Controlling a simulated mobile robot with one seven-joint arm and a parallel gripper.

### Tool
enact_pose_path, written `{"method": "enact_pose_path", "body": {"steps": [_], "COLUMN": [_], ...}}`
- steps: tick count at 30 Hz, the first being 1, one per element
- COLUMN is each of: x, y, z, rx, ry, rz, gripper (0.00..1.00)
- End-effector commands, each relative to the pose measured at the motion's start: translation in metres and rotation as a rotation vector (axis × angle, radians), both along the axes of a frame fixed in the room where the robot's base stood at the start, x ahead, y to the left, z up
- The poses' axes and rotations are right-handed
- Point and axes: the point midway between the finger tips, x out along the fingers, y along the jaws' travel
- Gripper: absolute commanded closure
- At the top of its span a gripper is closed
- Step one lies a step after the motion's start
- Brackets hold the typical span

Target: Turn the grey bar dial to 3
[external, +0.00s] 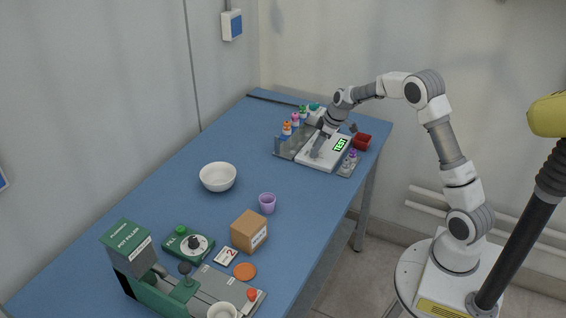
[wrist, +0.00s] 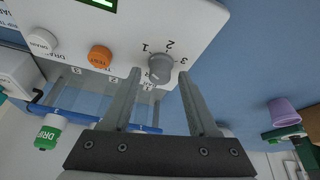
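The grey bar dial (wrist: 160,68) sits on a white panel (wrist: 205,22) in the wrist view. The marks 1, 2 and 3 are printed around it, with 3 at its right. I cannot tell which mark its bar points to. My gripper (wrist: 159,73) is open, with one finger on each side of the dial and a gap showing at both.
An orange button (wrist: 100,56) and a white button (wrist: 42,40) are on the panel. Small coloured-cap bottles (external: 287,128) stand behind the unit, and a red bin (external: 362,141) is at its right. A white bowl (external: 218,177) and purple cup (external: 267,202) stand nearer.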

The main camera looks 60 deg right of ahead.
Motion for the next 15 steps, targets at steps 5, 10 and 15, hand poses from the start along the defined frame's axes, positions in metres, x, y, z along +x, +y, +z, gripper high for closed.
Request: {"method": "enact_pose_path", "body": {"steps": [5, 10, 15], "x": [-0.0002, -0.0002, -0.0002], "y": [0.0, 0.0, 0.0], "z": [0.0001, 0.0002, 0.0002], "rx": [0.0, 0.0, 0.0], "ry": [0.0, 0.0, 0.0], "rz": [0.0, 0.0, -0.001], "gripper": [0.75, 1.0, 1.0]}}
